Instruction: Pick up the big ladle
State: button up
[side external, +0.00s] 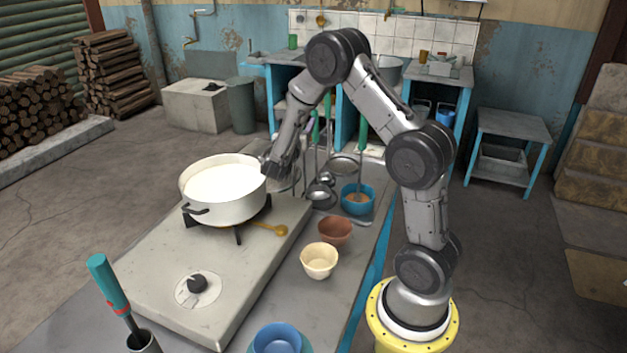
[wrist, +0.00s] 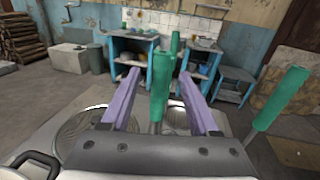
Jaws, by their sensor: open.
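Several green-handled utensils hang upright behind the pot in the side external view. Among them are a larger round ladle bowl (side external: 319,194), probably the big ladle, and a smaller ladle bowl (side external: 327,178). My gripper (side external: 268,170) is beside the pot's right rim, left of the ladles. In the wrist view my gripper (wrist: 160,102) is open, with its two purple fingers apart. A green handle (wrist: 160,80) stands upright between the fingers in the picture, untouched by them; its depth and which utensil it belongs to I cannot tell. Another green handle (wrist: 280,98) leans at the right.
A white pot of milk (side external: 222,188) stands on the stove (side external: 165,265). A blue bowl (side external: 356,205), brown bowl (side external: 335,231) and cream bowl (side external: 319,266) stand to the right. A teal-red handled tool (side external: 108,283) stands in front.

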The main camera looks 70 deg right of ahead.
jog(key=d, duration=0.2)
jog(key=w+d, duration=0.1)
jog(key=d, duration=0.2)
jog(key=shift+d+r, duration=0.1)
jog(key=shift+d, duration=0.05)
jog(key=shift+c, duration=0.2)
grip_shut()
